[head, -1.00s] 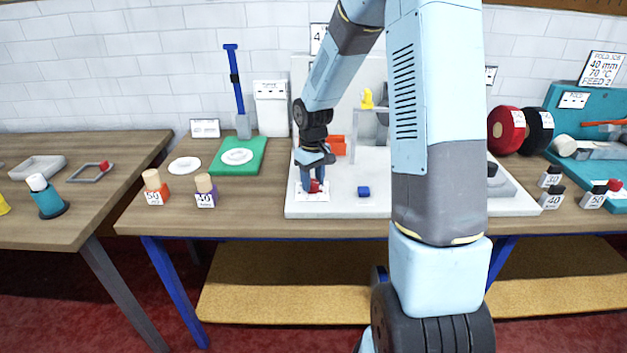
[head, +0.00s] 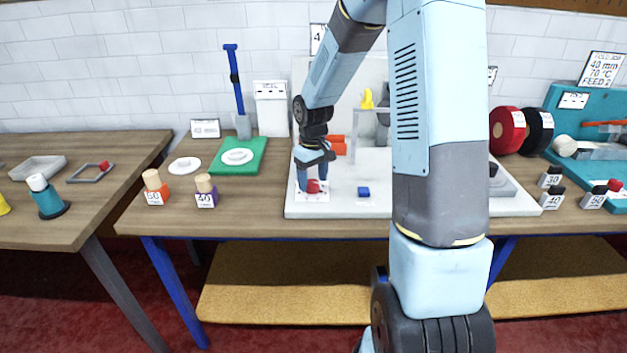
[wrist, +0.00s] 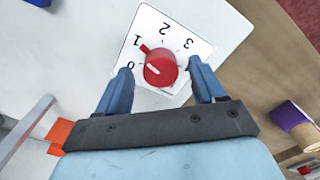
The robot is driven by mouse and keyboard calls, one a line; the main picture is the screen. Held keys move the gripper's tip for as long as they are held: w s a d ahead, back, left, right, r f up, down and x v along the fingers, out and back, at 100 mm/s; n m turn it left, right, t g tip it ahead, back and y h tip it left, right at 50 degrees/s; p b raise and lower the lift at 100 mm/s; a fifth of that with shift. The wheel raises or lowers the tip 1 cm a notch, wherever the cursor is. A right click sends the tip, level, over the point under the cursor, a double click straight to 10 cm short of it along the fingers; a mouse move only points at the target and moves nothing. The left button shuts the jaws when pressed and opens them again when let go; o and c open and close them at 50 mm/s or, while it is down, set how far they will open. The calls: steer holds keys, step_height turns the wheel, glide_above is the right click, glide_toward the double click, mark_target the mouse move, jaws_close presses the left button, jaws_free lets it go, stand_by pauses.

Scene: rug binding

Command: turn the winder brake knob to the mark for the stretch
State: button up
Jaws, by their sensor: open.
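The red brake knob (wrist: 160,68) sits on a white dial plate (wrist: 190,28) with the numbers 0, 1, 2 and 3. A small red piece at the knob's edge points toward the 1, and a short white line shows on its face. In the head view the knob (head: 313,187) is at the front left of the pale winder base (head: 340,209). My gripper (wrist: 160,72) is open, with one finger on each side of the knob. Gaps show between the fingers and the knob in the wrist view.
A blue block (head: 363,192) lies on the base right of the dial. Orange parts (head: 338,147) stand behind my gripper. My arm hides the middle right of the base.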

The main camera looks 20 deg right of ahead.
mark_target(313, 182)
step_height(313, 182, up, 13)
stand_by(0.4)
stand_by(0.4)
steer(key=s+r+m+t, duration=0.1)
steer(key=s+r, duration=0.3)
steer(key=s, duration=0.5)
steer(key=s+r+m+t, duration=0.2)
steer(key=s+r, duration=0.2)
steer(key=s, duration=0.5)
steer(key=s+r+m+t, duration=0.1)
steer(key=s+r, duration=0.3)
steer(key=s, duration=0.6)
steer(key=shift+r+t, duration=0.35)
steer(key=shift+t, duration=0.45)
